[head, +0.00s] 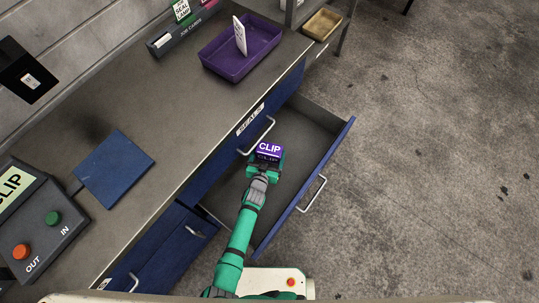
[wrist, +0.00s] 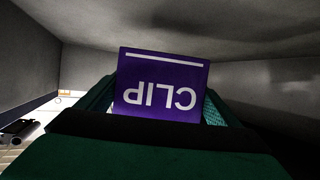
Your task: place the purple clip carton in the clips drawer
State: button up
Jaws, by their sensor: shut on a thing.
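The purple carton (head: 269,151) has "CLIP" in white on it. My gripper (head: 266,160) is shut on it, over an open blue drawer (head: 303,149) with a grey inside. In the wrist view the carton (wrist: 161,84) sits between the two fingers of my gripper (wrist: 160,105), its label upside down, with grey drawer walls around it. I cannot tell whether the carton touches the drawer floor. The label of the open drawer is not readable.
A grey bench top holds a purple tray (head: 229,70) with a white card, a blue pad (head: 114,169) and a control box (head: 30,225) with IN and OUT buttons. A tan tray (head: 322,25) is at the back. Bare floor lies to the right.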

aim_at(267, 161)
jog(key=shift+w+d+f, duration=0.15)
jog(key=shift+w+f, duration=0.25)
jog(key=shift+f, duration=1.6)
jog(key=shift+f, duration=0.1)
jog(key=o, duration=1)
jog(key=shift+o, duration=0.2)
jog(key=shift+s+a+r, duration=0.4)
jog(key=shift+s+a, duration=0.05)
jog(key=shift+s, duration=0.2)
jog(key=shift+v, duration=5.3)
